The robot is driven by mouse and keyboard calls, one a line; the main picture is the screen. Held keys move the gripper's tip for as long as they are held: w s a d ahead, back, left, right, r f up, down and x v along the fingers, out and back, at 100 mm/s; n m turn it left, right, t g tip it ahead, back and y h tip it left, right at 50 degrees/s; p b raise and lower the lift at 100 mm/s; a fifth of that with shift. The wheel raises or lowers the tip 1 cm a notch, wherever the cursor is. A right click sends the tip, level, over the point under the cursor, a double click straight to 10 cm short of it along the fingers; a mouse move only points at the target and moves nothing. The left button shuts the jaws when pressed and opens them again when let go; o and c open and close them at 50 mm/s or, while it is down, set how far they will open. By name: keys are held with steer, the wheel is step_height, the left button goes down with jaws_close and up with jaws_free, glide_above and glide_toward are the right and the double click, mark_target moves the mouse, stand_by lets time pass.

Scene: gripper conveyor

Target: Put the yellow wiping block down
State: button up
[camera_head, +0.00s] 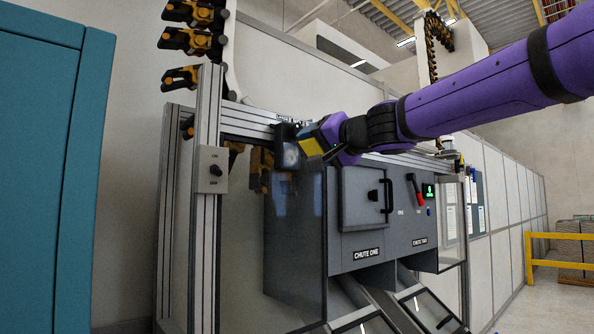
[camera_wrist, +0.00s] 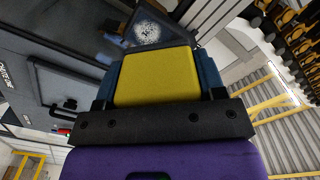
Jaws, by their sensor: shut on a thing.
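The yellow wiping block (camera_wrist: 155,76) fills the middle of the wrist view, held between the dark blue fingers of my gripper (camera_wrist: 160,80). In the head view the block (camera_head: 311,146) shows as a small yellow patch at the end of my purple arm. My gripper (camera_head: 318,140) is shut on it, up in front of the top of the grey machine. Just beyond the block is a dark-framed panel with a whitish, speckled face (camera_wrist: 146,27), also in the head view (camera_head: 291,155). I cannot tell whether the block touches it.
The grey machine has a door with a black handle (camera_head: 387,196), a red lever (camera_head: 415,189) and sloping chutes (camera_head: 362,321) below. An aluminium post (camera_head: 207,240) carries a switch box (camera_head: 213,170). Black-and-orange grippers (camera_head: 184,40) hang above. A teal cabinet (camera_head: 50,180) stands at left.

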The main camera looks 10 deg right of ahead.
mark_target(282, 155)
steer(key=shift+x, duration=4.1)
steer(key=shift+s, duration=0.1)
steer(key=v, duration=0.8)
steer(key=shift+d, duration=0.1)
steer(key=x, duration=0.9)
steer(key=w+d, duration=0.2)
steer(key=d, duration=0.1)
steer(key=w+d, duration=0.1)
steer(key=d, duration=0.1)
steer(key=shift+w+d, duration=0.15)
steer(key=shift+w, duration=0.15)
steer(key=shift+c, duration=0.2)
steer(key=s+a, duration=0.1)
steer(key=a, duration=0.1)
steer(key=s+a, duration=0.1)
steer(key=shift+s+a+r, duration=0.1)
steer(key=shift+s+a, duration=0.55)
steer(key=shift+a, duration=0.3)
